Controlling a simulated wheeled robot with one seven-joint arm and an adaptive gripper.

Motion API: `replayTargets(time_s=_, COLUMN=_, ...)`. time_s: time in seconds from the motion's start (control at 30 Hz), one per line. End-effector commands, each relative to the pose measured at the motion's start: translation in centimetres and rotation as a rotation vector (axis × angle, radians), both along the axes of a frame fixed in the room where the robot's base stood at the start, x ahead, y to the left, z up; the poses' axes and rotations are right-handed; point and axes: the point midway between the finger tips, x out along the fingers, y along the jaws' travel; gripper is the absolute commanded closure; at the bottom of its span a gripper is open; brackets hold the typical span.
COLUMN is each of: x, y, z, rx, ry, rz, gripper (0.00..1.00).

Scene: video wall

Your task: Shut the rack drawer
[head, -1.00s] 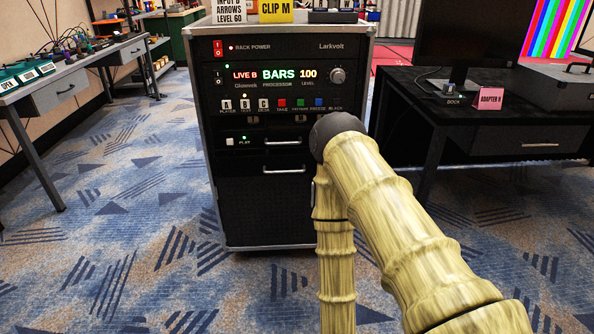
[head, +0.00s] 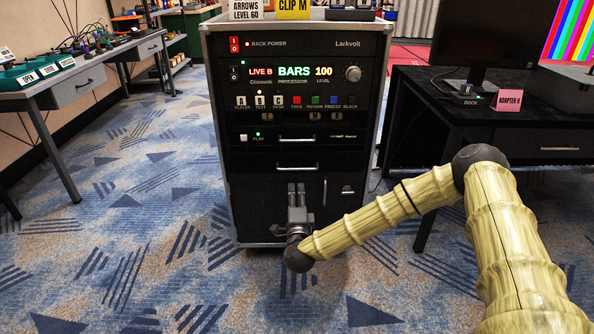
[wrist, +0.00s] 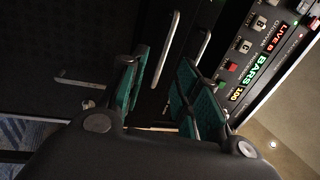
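The rack (head: 214,120) is a tall black cabinet with silver edges. It has two bar handles below the button row. The upper handle (head: 297,138) is on the panel marked PLAY, and the lower handle (head: 297,167) is on a plain black drawer front (head: 250,167). I cannot tell how far any drawer stands out. My gripper (head: 296,187) is in front of the rack's lower part, just below the lower handle, fingers pointing up and toward the rack. In the wrist view, my gripper's green-padded fingers (wrist: 160,92) are apart with nothing held. A long handle (wrist: 166,50) shows beyond them.
A dark desk (head: 480,120) with a monitor stands close on the right. A grey bench (head: 110,75) with green boxes is on the left. A small latch handle (head: 347,190) is on the rack's lower front. Carpet is clear left of the rack.

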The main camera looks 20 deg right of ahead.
Motion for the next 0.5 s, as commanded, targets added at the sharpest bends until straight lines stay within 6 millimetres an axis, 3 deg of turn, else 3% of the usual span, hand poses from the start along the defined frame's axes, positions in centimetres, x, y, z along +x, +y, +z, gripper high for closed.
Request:
replayTargets(time_s=0.27, x=2.0, y=-1.3, z=1.0, rx=0.014, ry=-0.027, rz=-0.022, gripper=0.68)
replayTargets(time_s=0.5, x=5.6, y=-2.3, z=1.6, rx=0.013, ry=-0.025, rz=-0.020, gripper=0.68)
